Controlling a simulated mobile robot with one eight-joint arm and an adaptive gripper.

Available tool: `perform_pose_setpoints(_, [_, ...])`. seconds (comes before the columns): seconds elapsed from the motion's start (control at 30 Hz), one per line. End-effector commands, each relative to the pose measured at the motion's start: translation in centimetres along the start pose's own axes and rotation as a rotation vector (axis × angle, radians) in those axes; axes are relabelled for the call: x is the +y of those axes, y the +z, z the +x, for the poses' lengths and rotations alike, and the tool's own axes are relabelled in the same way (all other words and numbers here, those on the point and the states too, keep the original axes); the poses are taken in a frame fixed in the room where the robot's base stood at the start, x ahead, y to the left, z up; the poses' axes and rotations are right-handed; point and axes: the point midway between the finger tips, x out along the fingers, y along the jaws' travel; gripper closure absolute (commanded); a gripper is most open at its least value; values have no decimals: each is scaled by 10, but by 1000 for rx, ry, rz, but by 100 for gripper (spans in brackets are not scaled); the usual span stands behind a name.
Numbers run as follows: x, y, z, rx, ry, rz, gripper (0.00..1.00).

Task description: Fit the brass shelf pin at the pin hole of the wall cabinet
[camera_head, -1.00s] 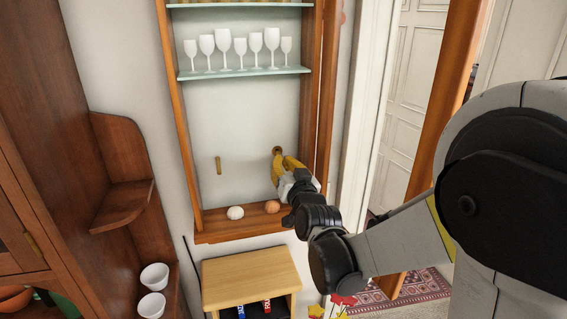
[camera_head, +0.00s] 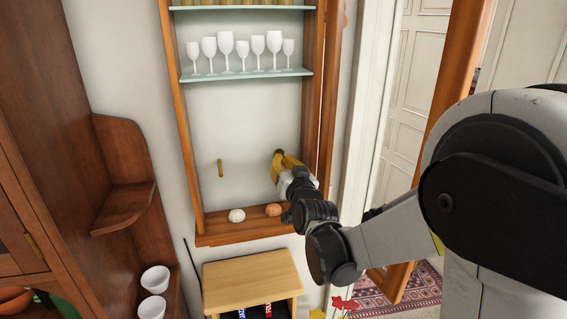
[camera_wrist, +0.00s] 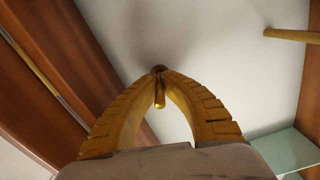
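The wall cabinet (camera_head: 198,198) is a tall open wooden frame with a pale back panel. My gripper (camera_head: 278,154) has yellow ribbed fingers and is at the right part of this panel, below the glass shelf. In the wrist view its fingertips (camera_wrist: 158,72) come together around a short brass shelf pin (camera_wrist: 160,96), whose near end sticks out between the fingers. The far end and the pin hole are hidden at the fingertips, so I cannot tell whether the pin is in the hole. Another brass pin (camera_head: 220,168) projects from the panel to the left; the wrist view shows it too (camera_wrist: 290,36).
A glass shelf (camera_head: 245,75) with several white glasses is above. A white egg-like object (camera_head: 237,215) and a brown one (camera_head: 273,209) lie on the cabinet's bottom board. A small wooden stand (camera_head: 250,280) is below. The cabinet's side walls are close to the gripper's right.

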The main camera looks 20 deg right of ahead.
Motion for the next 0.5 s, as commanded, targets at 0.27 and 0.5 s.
perform_pose_setpoints(0.27, [0, 0, 2, 0, 0, 0, 81])
perform_pose_setpoints(0.5, [0, 0, 1, 0, 0, 0, 69])
